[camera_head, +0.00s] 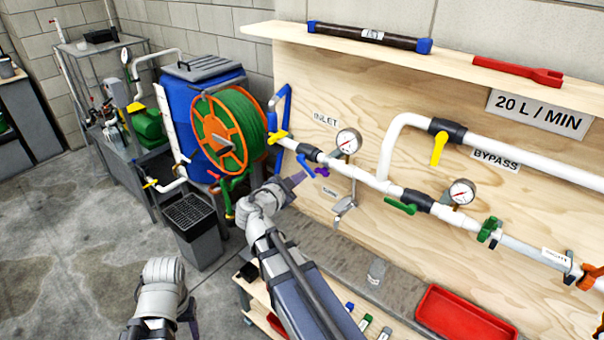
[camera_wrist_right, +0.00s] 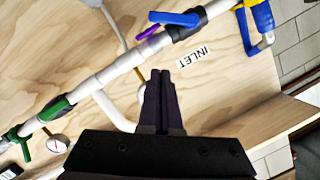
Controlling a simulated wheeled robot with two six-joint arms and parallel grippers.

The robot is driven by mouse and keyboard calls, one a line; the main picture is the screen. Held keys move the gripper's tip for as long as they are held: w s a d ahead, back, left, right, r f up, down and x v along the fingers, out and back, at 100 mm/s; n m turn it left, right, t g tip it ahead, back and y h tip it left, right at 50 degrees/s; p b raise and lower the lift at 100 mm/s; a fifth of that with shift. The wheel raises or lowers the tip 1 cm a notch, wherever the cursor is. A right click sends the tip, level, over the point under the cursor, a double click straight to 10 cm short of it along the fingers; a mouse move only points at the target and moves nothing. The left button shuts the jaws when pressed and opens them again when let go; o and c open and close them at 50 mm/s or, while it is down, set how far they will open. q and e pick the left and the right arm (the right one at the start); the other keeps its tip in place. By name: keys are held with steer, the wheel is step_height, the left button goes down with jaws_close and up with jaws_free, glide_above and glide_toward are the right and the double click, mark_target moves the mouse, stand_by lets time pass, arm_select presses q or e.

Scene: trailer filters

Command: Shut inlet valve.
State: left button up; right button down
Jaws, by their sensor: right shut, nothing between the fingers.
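The INLET label (camera_head: 325,119) is on the plywood board, above the white pipe. Below it on the pipe is a black valve body (camera_head: 308,152) with a blue lever (camera_head: 305,166). In the right wrist view the blue lever (camera_wrist_right: 173,19) slants off the line of the pipe beside the black body (camera_wrist_right: 188,26). A small purple handle (camera_head: 321,172) is close by. My right gripper (camera_head: 298,179) is shut and empty, just below and left of the blue lever, with a gap in the wrist view (camera_wrist_right: 160,73). My left gripper is mostly hidden at the bottom edge.
A yellow handle (camera_head: 277,136) is at the pipe's left end. A gauge (camera_head: 348,142), a green lever (camera_head: 400,206) and the bypass pipe's yellow handle (camera_head: 439,148) are to the right. The hose reel (camera_head: 228,130) stands left. A red tray (camera_head: 466,318) is on the bench below.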

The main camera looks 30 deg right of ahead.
mark_target(307, 167)
steer(key=w+d+f+b, duration=0.5)
steer(key=w+d, duration=0.2)
stand_by(0.3)
steer(key=shift+f, duration=0.1)
stand_by(0.3)
steer(key=shift+f+b, duration=0.15)
steer(key=shift+b, duration=0.15)
